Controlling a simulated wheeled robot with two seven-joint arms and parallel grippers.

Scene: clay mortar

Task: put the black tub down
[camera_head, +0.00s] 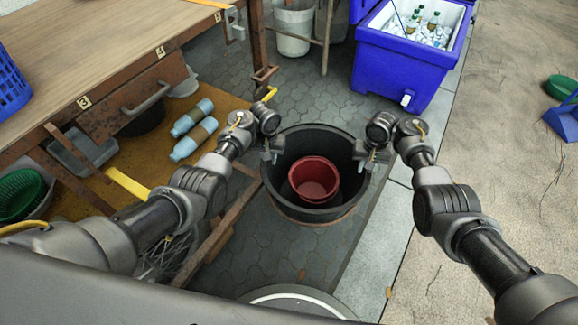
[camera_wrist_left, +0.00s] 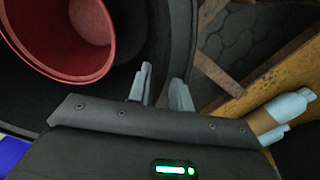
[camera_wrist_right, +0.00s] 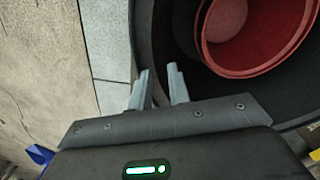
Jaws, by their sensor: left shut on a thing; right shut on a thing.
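The black tub (camera_head: 312,212) is a wide round tub in the middle of the head view, with a red pot (camera_head: 314,178) inside it. My left gripper (camera_head: 270,158) is shut on the tub's left rim; in the left wrist view its fingers (camera_wrist_left: 162,88) sit either side of the tub wall. My right gripper (camera_head: 371,160) is shut on the right rim; its fingers (camera_wrist_right: 160,85) straddle the wall in the right wrist view. The tub looks upright. Its underside is hidden, so I cannot tell whether it touches the paving.
A wooden workbench (camera_head: 100,50) with a lower shelf holding bottles (camera_head: 193,128) stands at the left. A blue cooler (camera_head: 405,65) with ice and bottles is behind. A round pale lid-like thing (camera_head: 298,303) lies in front. Grey paving (camera_head: 270,250) is clear around the tub.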

